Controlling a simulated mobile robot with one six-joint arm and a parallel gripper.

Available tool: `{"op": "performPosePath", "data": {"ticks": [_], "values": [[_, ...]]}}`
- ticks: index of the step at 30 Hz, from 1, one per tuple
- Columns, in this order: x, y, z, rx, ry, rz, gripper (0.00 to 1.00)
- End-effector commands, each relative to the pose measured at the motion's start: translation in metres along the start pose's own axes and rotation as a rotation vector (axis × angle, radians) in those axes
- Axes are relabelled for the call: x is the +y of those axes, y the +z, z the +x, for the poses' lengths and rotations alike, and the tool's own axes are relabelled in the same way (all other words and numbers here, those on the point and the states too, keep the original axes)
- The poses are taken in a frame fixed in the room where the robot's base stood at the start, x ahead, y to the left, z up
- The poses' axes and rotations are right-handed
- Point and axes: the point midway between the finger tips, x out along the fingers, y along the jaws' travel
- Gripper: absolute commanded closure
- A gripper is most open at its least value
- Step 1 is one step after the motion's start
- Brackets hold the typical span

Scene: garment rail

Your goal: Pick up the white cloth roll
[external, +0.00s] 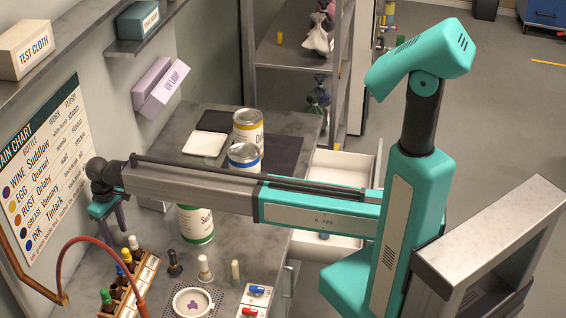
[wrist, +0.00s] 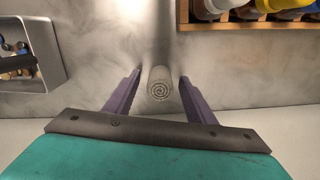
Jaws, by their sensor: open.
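My gripper (external: 110,226) hangs over the left side of the grey counter, close to the wall, with its fingers pointing down. In the wrist view my gripper (wrist: 160,73) is open, with one purple finger on each side of a pale, greyish roll (wrist: 159,90) with a spiral end, which looks like the white cloth roll. There is a gap between the roll and each finger. I cannot make out the roll in the external view.
A wooden rack (external: 134,284) of colored bottles stands in front of my gripper; it also shows at the upper right of the wrist view (wrist: 222,16). A red hose (external: 62,262) arches nearby.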

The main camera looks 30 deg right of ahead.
Motion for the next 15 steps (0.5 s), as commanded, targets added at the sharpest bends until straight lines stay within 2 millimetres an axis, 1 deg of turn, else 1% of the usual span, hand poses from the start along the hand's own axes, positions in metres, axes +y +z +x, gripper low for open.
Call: {"op": "performPosePath", "data": {"ticks": [12,14,15], "values": [[0.0001,0.0000,-0.0001,0.000,0.000,0.000,0.50],[0.0000,0.0000,-0.0001,0.000,0.000,0.000,0.60],[0.0000,0.0000,-0.0001,0.000,0.000,0.000,0.67]]}}
